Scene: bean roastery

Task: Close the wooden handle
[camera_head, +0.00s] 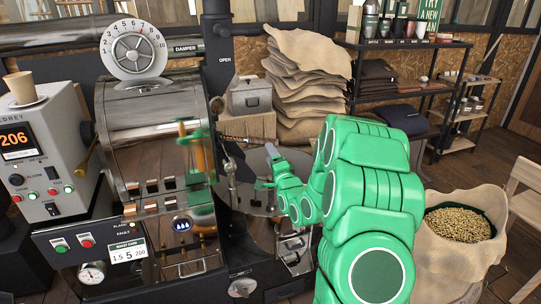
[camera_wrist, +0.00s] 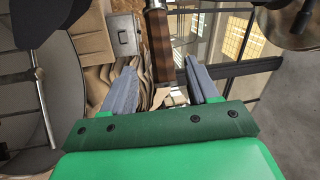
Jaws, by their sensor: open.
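In the wrist view a brown wooden handle (camera_wrist: 160,50) with a metal collar at its top end comes down between the two fingers. Its lower end lies between the fingertips, with a visible gap on either side. My gripper (camera_wrist: 162,88) is open around it; whether it touches is not clear. In the head view my gripper (camera_head: 267,168) reaches left over the round cooling tray (camera_head: 238,202), right of the roaster drum. A thin brown bar (camera_head: 247,139) shows just beyond it there; I cannot tell if it is the same handle.
The roaster (camera_head: 160,150) with its dial and control panel fills the left. A grey metal box (camera_head: 249,97) stands on a crate behind, beside stacked sacks (camera_head: 305,85). An open sack of beans (camera_head: 458,224) stands at right.

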